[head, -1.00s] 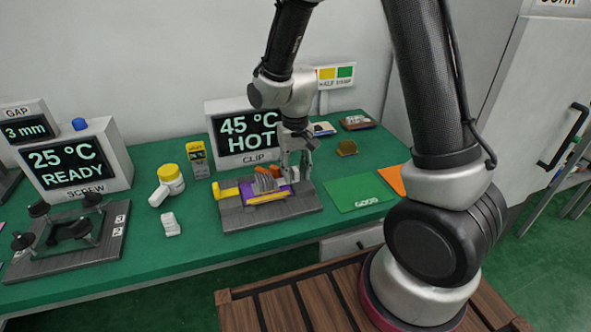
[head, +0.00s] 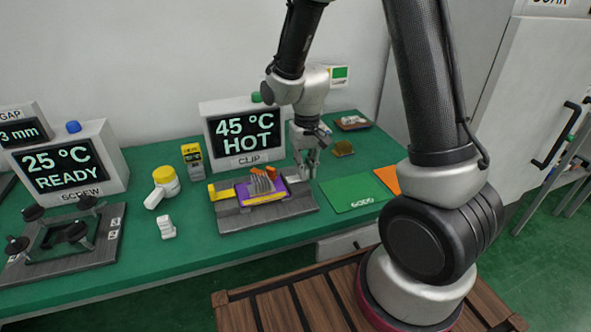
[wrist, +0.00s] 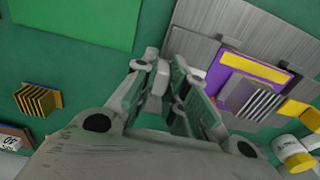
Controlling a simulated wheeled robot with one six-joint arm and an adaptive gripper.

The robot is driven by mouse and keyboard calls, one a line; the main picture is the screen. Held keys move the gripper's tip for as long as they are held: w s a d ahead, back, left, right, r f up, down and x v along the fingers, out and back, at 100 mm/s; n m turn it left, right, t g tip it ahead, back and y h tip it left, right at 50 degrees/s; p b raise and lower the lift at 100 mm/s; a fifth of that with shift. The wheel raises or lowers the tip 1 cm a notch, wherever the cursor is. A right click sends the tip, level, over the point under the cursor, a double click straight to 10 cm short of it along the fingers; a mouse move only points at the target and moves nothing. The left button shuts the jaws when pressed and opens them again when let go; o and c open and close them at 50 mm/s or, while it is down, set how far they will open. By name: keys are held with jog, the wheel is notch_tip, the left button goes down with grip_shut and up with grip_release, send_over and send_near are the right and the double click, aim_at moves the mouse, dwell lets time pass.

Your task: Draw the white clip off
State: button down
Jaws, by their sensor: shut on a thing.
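My gripper (head: 307,172) is just right of the grey clip fixture (head: 238,223), low over the green table. It is shut on a small whitish piece, which I take for the white clip; in the wrist view the white clip (wrist: 158,82) shows between the fingers, mostly hidden by them. The gripper (wrist: 162,70) is beside the fixture, apart from its board. The fixture holds a purple board (head: 245,193) with a grey finned heat sink (head: 261,183), a yellow clip (head: 226,194) at left and an orange part (head: 271,172).
The display (head: 246,136) behind reads 45 °C HOT. A green GOOD mat (head: 350,193) lies right of the gripper, with an orange mat (head: 386,178) beyond. A white block (head: 166,227), a yellow-capped bottle (head: 163,184) and the screw fixture (head: 97,252) stand left.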

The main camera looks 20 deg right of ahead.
aim_at(307, 166)
jog(key=shift+d, duration=0.1)
jog(key=c, duration=1.4)
grip_release()
jog(key=shift+d, duration=0.15)
jog(key=shift+c, duration=0.2)
notch_tip(307, 166, up, 12)
jog(key=s+d+r+t, duration=0.2)
jog(key=s+d+r, duration=0.3)
jog(key=s, duration=0.4)
jog(key=s+d+r+t, duration=0.2)
jog(key=s+d+r, duration=0.3)
jog(key=s, duration=0.5)
notch_tip(307, 166, up, 2)
jog(key=shift+d+r, duration=0.15)
